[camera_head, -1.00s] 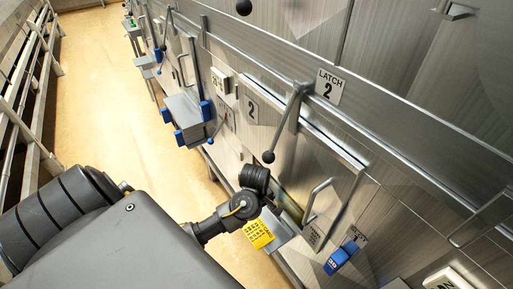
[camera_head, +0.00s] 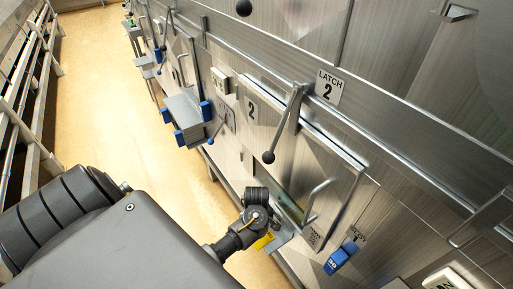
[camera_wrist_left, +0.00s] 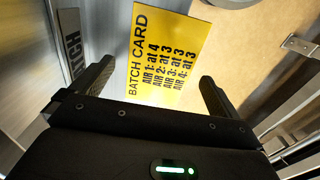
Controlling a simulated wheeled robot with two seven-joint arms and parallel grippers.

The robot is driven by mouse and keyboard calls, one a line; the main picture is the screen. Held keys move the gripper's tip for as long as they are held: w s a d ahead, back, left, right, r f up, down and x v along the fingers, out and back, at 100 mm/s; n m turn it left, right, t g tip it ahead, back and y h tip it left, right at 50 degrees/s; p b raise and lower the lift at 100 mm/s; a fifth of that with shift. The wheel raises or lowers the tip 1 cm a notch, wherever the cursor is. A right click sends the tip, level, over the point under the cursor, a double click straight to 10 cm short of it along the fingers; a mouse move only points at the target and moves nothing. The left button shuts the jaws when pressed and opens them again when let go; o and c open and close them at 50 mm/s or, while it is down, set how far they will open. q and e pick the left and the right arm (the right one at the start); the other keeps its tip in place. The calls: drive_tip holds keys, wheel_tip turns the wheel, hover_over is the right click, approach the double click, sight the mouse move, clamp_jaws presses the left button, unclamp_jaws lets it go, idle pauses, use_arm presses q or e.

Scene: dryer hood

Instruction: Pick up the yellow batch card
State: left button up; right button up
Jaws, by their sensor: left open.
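The yellow batch card (camera_wrist_left: 165,52) fills the upper middle of the left wrist view, with black print listing AIR settings. My left gripper (camera_wrist_left: 155,85) is open, with one dark finger on each side of the card's lower part. I cannot tell whether either finger touches it. In the head view, only a small piece of the yellow card (camera_head: 263,241) shows beside my left wrist, which hides the rest. The fingers are hidden in that view. My right gripper is not in view.
A steel panel wall with a LATCH 2 label (camera_head: 329,87) and a black-knobbed lever (camera_head: 268,157) runs along the right. Clear tan floor (camera_head: 115,110) lies left of the wall.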

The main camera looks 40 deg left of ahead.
use_arm(q)
drive_tip(key=shift+f, duration=0.45)
drive_tip(key=c, duration=1)
drive_tip(key=shift+r, duration=0.15)
drive_tip(key=shift+r, duration=0.25)
wheel_tip(320, 180, up, 3)
drive_tip(key=shift+f, duration=0.1)
drive_tip(key=s+d+r, duration=0.1)
drive_tip(key=s+r, duration=0.2)
drive_tip(key=s, duration=0.1)
drive_tip(key=s+d+r, duration=0.2)
drive_tip(key=s+r, duration=0.1)
drive_tip(key=s, duration=0.2)
drive_tip(key=s+d+r, duration=0.1)
drive_tip(key=s+r, duration=0.2)
drive_tip(key=s, duration=0.1)
drive_tip(key=shift+s+d+r, duration=0.2)
drive_tip(key=shift+d, duration=0.15)
